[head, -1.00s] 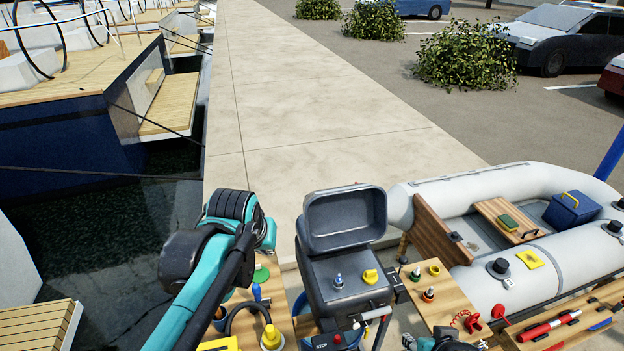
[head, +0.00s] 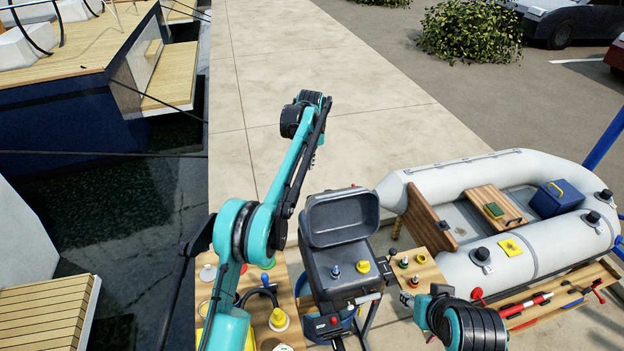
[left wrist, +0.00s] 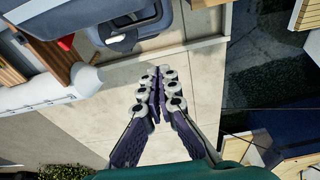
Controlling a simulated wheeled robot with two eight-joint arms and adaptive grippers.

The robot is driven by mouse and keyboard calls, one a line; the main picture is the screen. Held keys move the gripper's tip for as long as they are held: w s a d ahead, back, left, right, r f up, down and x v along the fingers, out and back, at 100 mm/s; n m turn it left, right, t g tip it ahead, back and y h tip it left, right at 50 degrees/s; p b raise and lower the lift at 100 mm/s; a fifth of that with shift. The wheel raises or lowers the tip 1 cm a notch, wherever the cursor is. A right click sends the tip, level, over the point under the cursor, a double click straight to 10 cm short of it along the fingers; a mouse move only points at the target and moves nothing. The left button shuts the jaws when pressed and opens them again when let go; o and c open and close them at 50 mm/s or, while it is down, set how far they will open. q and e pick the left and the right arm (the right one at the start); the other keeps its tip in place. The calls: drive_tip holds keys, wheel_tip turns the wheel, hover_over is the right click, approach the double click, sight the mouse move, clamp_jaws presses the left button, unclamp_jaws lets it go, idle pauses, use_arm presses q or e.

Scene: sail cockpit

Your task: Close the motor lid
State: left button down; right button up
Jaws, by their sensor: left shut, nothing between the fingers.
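The outboard motor (head: 348,290) stands in the lower middle of the head view. Its dark grey lid (head: 340,222) is open, tilted up at the far side, with its hollow inner face showing. A blue-topped fitting and a yellow cap stand on the exposed top. My left gripper shows in the left wrist view (left wrist: 160,80), shut and empty, its fingertips pointing toward the motor lid (left wrist: 130,22) at the top. My left arm reaches over the pavement beyond and left of the lid; the gripper is apart from it.
A grey inflatable dinghy (head: 460,272) lies right of the motor. A small wooden shelf with fittings (head: 420,268) is between them. A wooden bench (head: 265,300) with tools stands left of the motor. Pavement (head: 370,120) behind the lid is clear; water and boats lie left.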

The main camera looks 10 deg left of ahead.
use_arm(q)
wheel_tip(320, 180, down, 12)
drive_tip(key=w+r, duration=0.1)
drive_tip(key=w, duration=0.2)
drive_tip(key=shift+g, duration=0.3)
drive_tip(key=shift+s+d+r+p, duration=0.1)
drive_tip(key=shift+s+d+p, duration=0.1)
drive_tip(key=shift+s, duration=0.5)
drive_tip(key=shift+s+d+p, duration=0.25)
drive_tip(key=shift+s, duration=0.4)
drive_tip(key=shift+s+d+r+p, duration=0.1)
drive_tip(key=shift+s+d+p, duration=0.1)
drive_tip(key=shift+s, duration=0.5)
use_arm(e)
drive_tip(key=shift+r, duration=1.05)
drive_tip(key=shift+s, duration=0.1)
use_arm(q)
drive_tip(key=shift+s, duration=0.1)
use_arm(e)
drive_tip(key=shift+f, duration=0.15)
